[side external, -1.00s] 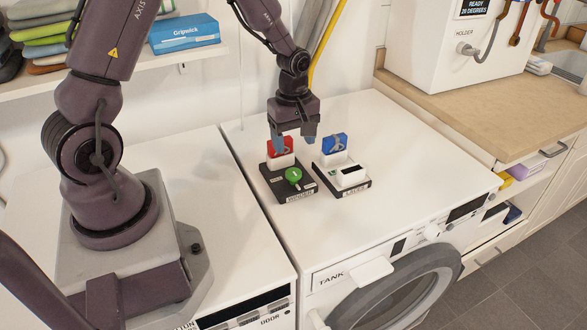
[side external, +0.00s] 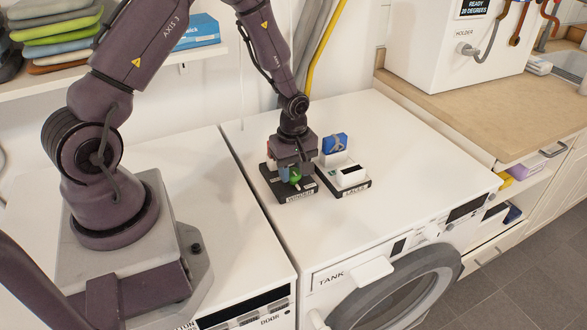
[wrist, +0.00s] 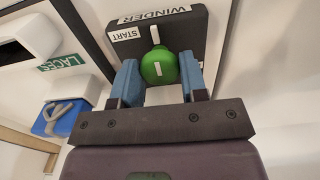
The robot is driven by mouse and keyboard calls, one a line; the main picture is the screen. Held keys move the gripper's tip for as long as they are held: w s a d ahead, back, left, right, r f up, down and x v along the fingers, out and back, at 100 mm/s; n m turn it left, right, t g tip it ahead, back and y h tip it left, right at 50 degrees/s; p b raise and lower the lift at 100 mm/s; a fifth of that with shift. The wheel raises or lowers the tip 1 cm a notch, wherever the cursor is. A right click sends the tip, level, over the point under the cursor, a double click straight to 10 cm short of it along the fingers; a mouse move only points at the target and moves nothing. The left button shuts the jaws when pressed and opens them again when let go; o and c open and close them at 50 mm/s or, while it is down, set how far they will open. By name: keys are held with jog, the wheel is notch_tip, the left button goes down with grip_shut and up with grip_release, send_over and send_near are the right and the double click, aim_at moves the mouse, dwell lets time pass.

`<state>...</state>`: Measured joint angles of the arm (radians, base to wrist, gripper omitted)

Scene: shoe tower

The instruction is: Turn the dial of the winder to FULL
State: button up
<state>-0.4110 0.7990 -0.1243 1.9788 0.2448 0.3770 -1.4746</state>
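The winder (side external: 299,197) is a dark block on the white machine top, with its name label along one edge. Its green dial (side external: 295,178) shows between my fingers and in the wrist view (wrist: 159,68), with a white line on its face. A START label (wrist: 127,33) and a white mark (wrist: 155,35) show beside the dial; no FULL label is readable. My gripper (side external: 290,175) is low over the winder, with one blue finger on each side of the dial. The fingers look open around it; I cannot tell whether they touch.
A second dark block (side external: 358,187) labelled LACES stands just right of the winder, with a blue piece (side external: 335,143) on a white holder. The red piece behind my gripper is mostly hidden. The machine top (side external: 420,165) to the right is clear.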

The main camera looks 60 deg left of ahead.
jog(key=shift+c, duration=1.2)
